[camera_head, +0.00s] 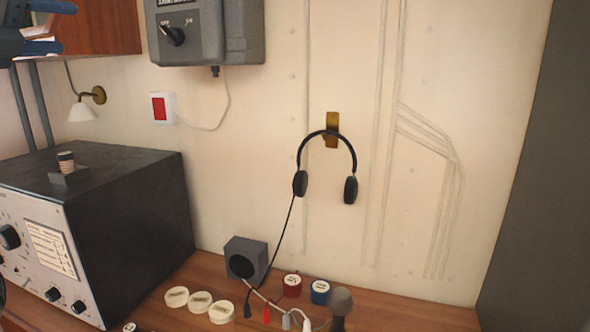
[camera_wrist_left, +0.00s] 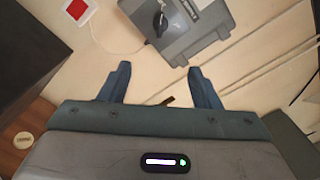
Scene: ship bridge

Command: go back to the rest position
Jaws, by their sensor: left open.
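My left gripper (camera_head: 50,27) is in the upper left corner of the head view, with its two blue fingers apart. It is in front of the wooden cabinet (camera_head: 100,25). In the left wrist view, the left gripper (camera_wrist_left: 161,84) is open with nothing between its fingers. The grey switch box (camera_wrist_left: 185,25) shows beyond the fingers there. My right gripper is in neither view.
A black radio set (camera_head: 120,200) stands on the wooden desk (camera_head: 400,315) at left. A small speaker (camera_head: 246,258), white discs (camera_head: 199,302) and cables lie along the wall. Headphones (camera_head: 351,188) hang from a brass hook (camera_head: 332,128). The switch box (camera_head: 220,40) is on the wall.

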